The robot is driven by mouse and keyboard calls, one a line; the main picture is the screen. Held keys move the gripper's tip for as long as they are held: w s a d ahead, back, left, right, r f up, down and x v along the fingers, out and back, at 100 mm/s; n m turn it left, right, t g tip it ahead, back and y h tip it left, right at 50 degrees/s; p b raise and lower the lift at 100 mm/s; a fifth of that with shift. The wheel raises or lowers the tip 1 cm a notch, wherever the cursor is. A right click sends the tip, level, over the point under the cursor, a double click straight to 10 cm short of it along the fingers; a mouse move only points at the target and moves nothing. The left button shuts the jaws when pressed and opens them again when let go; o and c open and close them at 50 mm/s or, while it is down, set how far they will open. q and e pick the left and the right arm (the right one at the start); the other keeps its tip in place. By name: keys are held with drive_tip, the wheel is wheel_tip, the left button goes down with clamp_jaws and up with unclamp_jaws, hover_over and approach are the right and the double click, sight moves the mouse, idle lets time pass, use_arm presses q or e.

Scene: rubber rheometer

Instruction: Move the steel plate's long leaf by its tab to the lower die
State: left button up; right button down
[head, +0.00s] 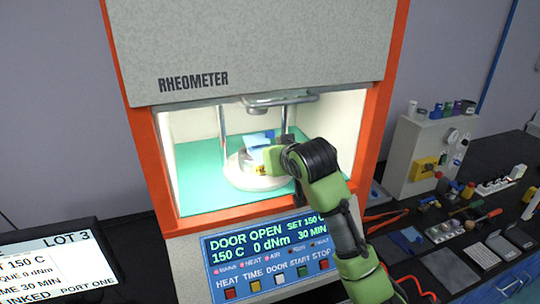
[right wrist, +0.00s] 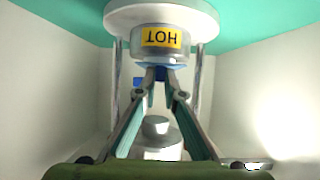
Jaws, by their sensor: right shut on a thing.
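My right gripper (head: 272,153) reaches through the open front of the rheometer from the right. In the right wrist view, its fingertips (right wrist: 158,72) are closed together on a small blue tab (right wrist: 160,74). A thin light-blue leaf (right wrist: 150,66) shows edge-on beside the tab, against the lower die (right wrist: 160,45), which carries a yellow HOT label. I cannot tell whether the leaf touches the die. In the head view, the light-blue leaf (head: 258,138) shows above the die's round white base (head: 250,180), partly hidden by my gripper. My left gripper is not in view.
The upper die (right wrist: 156,130) faces the lower die, with upright posts at the sides. The chamber has a green floor (head: 200,160) and orange frame (head: 162,160). The panel (head: 270,250) reads DOOR OPEN, 150 C. Tools and small parts cover the bench at right.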

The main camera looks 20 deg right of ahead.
drive_tip(key=shift+w+d+f, duration=0.1)
drive_tip(key=shift+w+f, duration=0.05)
drive_tip(key=shift+f, duration=0.1)
drive_tip(key=c, duration=2.1)
unclamp_jaws()
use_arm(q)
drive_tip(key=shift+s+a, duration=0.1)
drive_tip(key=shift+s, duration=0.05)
use_arm(e)
drive_tip(key=shift+s, duration=0.25)
use_arm(q)
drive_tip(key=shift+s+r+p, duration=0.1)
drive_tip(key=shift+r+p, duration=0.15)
drive_tip(key=shift+p, duration=0.05)
use_arm(e)
drive_tip(key=s, duration=0.8)
drive_tip(key=s+r, duration=0.1)
drive_tip(key=s, duration=0.2)
drive_tip(key=shift+s+d, duration=0.15)
drive_tip(key=shift+s, duration=0.25)
